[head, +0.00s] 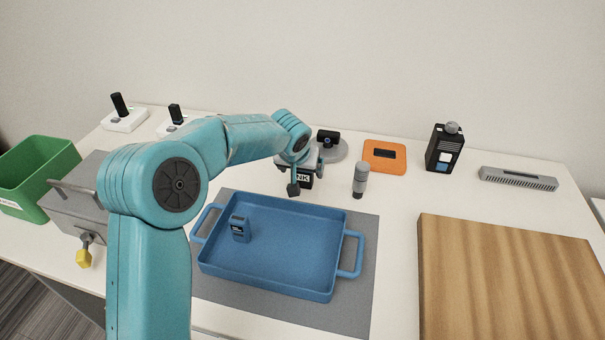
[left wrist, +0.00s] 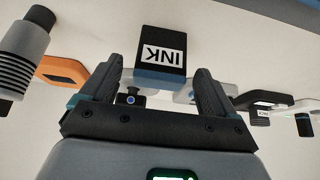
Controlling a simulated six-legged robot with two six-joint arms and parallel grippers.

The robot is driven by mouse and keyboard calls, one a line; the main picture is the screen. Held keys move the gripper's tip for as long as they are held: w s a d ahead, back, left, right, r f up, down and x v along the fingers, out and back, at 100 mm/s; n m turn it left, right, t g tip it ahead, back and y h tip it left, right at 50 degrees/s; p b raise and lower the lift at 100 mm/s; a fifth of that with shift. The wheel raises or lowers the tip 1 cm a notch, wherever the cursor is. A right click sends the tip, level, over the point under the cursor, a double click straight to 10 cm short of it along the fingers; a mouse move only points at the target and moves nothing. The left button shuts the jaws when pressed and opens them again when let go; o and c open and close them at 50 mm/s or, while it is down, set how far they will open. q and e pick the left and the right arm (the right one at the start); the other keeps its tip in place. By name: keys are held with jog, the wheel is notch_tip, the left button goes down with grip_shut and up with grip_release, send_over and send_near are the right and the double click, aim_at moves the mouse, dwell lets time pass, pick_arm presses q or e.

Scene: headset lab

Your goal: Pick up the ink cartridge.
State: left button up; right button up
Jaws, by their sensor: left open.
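The ink cartridge (head: 304,180) is a black block with a white label reading INK. It stands on the white table behind the blue tray, partly hidden by my left gripper (head: 304,172). In the left wrist view the cartridge (left wrist: 161,45) shows upside down with a blue band, in line with the gap between the two fingers of my left gripper (left wrist: 158,88). The fingers are open, one to each side of it, with gaps visible; I cannot tell how deep it sits between them. My right gripper is not in view.
The blue tray (head: 335,225) holds a small dark blue item (head: 239,229). A grey cylinder (head: 360,180) stands close right of the cartridge, with an orange box (head: 384,156) behind. A black box (head: 444,150) and wooden board (head: 510,280) are right. A green bin (head: 40,168) is left.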

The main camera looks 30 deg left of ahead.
pick_arm(q)
jog(key=x, duration=0.2)
jog(key=shift+w+a+f, duration=0.1)
jog(key=shift+w+f, duration=0.1)
jog(key=shift+f, duration=0.1)
jog(key=shift+s+r, duration=0.1)
jog(key=c, duration=1.1)
